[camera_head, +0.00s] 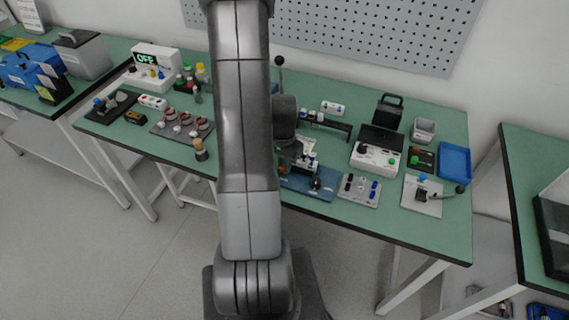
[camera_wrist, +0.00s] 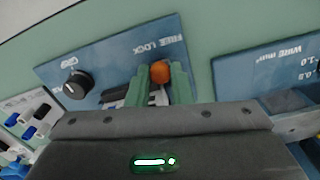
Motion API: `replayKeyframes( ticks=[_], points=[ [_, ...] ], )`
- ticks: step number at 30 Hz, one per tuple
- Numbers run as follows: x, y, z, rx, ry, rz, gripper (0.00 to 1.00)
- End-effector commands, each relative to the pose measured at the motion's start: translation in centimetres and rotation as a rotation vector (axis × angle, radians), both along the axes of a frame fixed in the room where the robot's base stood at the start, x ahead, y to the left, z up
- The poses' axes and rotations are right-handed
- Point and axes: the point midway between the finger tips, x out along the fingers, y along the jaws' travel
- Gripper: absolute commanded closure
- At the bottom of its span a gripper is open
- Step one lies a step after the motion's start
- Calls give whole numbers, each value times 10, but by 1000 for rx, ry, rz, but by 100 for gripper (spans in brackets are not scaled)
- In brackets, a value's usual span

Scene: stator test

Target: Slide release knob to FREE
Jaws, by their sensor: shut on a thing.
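In the wrist view, the release knob (camera_wrist: 160,72) is an orange rounded cap on a blue panel (camera_wrist: 112,62). FREE and LOCK lettering (camera_wrist: 160,45) is printed upside down in the picture, just above the knob. My gripper (camera_wrist: 160,80) has its two green fingers shut on the knob, one on each side. The fingers and gripper body hide the knob's base and most of its slot. In the head view, the blue panel (camera_head: 323,194) lies at the front edge of the green table, and my arm hides its left part.
A black rotary dial (camera_wrist: 77,84) sits on the same panel, left of my fingers. A grey board (camera_head: 359,190) with blue and dark knobs stands right of the panel. Another blue panel (camera_wrist: 270,66) with WIRE lettering is at right in the wrist view. Green table shows beyond the panels.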

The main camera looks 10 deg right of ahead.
Motion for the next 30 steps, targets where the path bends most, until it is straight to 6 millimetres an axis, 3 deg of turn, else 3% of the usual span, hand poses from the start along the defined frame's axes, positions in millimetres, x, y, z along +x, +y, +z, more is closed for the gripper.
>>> replayKeyframes(
  ticks=[6,13,14,17,30],
  points=[
    [12,17,0,0,-4,3,100],
    [13,17,1,0,-4,1,100],
    [13,17,1,1,-5,1,75],
    [13,17,1,1,-4,1,58],
    [12,17,10,0,-3,1,58]
  ],
)
